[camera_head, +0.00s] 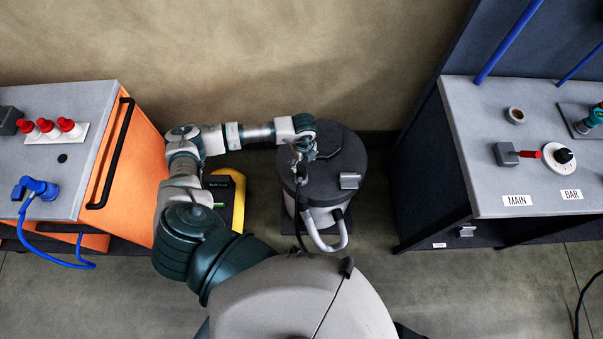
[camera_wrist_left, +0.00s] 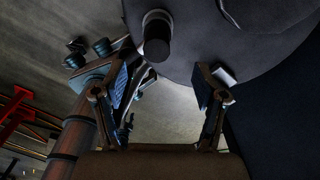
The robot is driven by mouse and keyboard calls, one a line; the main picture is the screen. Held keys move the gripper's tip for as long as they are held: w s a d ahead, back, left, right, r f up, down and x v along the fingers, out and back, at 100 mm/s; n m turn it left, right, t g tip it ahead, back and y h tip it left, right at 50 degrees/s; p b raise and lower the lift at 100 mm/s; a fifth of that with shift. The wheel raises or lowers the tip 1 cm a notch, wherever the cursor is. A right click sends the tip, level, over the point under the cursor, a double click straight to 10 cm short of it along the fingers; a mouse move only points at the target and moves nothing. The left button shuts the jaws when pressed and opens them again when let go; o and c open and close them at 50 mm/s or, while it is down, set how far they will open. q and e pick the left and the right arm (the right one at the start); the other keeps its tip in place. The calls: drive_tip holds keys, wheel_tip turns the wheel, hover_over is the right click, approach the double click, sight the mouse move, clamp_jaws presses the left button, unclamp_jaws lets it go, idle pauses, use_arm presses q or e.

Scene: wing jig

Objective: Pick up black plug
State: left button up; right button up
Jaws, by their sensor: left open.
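A short black cylinder with a grey collar, which looks like the black plug (camera_wrist_left: 157,47), shows in the left wrist view at the edge of a dark round lid. It lies ahead of and between my left gripper's fingers (camera_wrist_left: 160,95), which are open and apart with nothing held. In the head view my left gripper (camera_head: 299,172) hangs over the left part of the dark-lidded drum (camera_head: 342,163). The plug cannot be made out there; the gripper and arm cover that part. My right gripper is not in view.
A light grey curved handle (camera_head: 328,243) sticks out at the drum's near side. A yellow and black box (camera_head: 238,205) stands left of the drum. An orange cabinet (camera_head: 136,165) stands at left, a grey-topped bench (camera_head: 470,130) at right. Floor right of the drum is clear.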

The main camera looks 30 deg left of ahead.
sight(301, 168)
use_arm(q)
wheel_tip(301, 168, down, 3)
drive_tip(key=shift+r, duration=0.2)
drive_tip(key=f, duration=0.5)
drive_tip(key=shift+s+a+f, duration=0.1)
drive_tip(key=shift+a+f, duration=0.25)
drive_tip(key=shift+f, duration=0.05)
drive_tip(key=shift+c, duration=0.2)
drive_tip(key=c, duration=1.2)
